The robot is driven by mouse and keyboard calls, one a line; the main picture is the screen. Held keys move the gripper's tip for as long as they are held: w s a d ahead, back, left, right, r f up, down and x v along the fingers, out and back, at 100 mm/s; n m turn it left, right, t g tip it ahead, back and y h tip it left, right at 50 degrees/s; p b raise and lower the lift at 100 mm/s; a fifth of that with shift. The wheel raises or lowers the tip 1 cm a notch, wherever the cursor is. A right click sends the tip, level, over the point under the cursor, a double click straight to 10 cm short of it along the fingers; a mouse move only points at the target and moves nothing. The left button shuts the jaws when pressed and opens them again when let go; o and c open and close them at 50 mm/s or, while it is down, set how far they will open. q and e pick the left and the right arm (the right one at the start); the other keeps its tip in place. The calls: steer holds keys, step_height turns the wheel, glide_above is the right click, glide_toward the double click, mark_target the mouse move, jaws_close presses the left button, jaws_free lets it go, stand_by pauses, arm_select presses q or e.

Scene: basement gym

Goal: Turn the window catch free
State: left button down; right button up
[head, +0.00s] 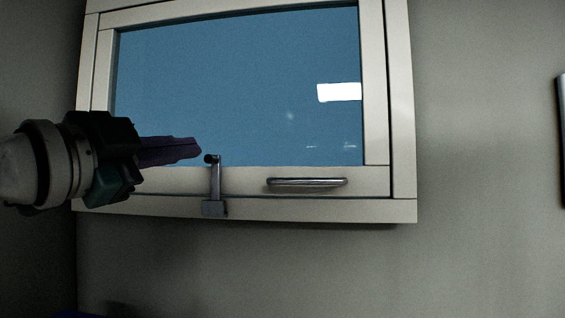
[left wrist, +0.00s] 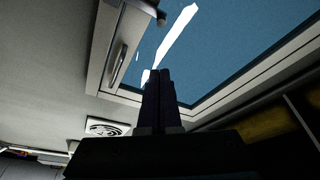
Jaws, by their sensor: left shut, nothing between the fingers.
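The window (head: 240,75) has a cream frame and blue glass and hangs on the grey wall. The catch (head: 214,182) is a grey metal lever on the bottom rail, left of centre; it stands upright, with its knob at the top and its base on the lower frame. In the left wrist view the end of the catch (left wrist: 152,12) shows at the top edge. My left gripper (head: 199,148) is shut and empty, its dark purple fingers just left of the catch's knob, with a small gap in the picture. My right gripper is in neither view.
A metal bar handle (head: 307,182) is fixed on the bottom rail, right of the catch. It also shows in the left wrist view (left wrist: 117,64). The wall below and right of the window is bare, apart from a dark-edged object (head: 561,140) at the far right.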

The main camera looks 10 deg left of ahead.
arm_select(q)
steer(key=shift+w+d+r, duration=0.15)
steer(key=shift+w+r, duration=0.2)
steer(key=shift+w, duration=0.05)
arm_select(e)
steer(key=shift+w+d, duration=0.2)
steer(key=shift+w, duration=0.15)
arm_select(q)
steer(key=b, duration=0.3)
glide_above(213, 183)
steer(key=s+d, duration=0.3)
steer(key=s, duration=0.1)
steer(key=shift+s+a+f+b, duration=0.1)
steer(key=shift+a+f+b, duration=0.1)
steer(key=shift+a, duration=0.2)
steer(key=shift+s+a+f+b, duration=0.1)
steer(key=shift+a+b, duration=0.1)
steer(key=shift+a, duration=0.15)
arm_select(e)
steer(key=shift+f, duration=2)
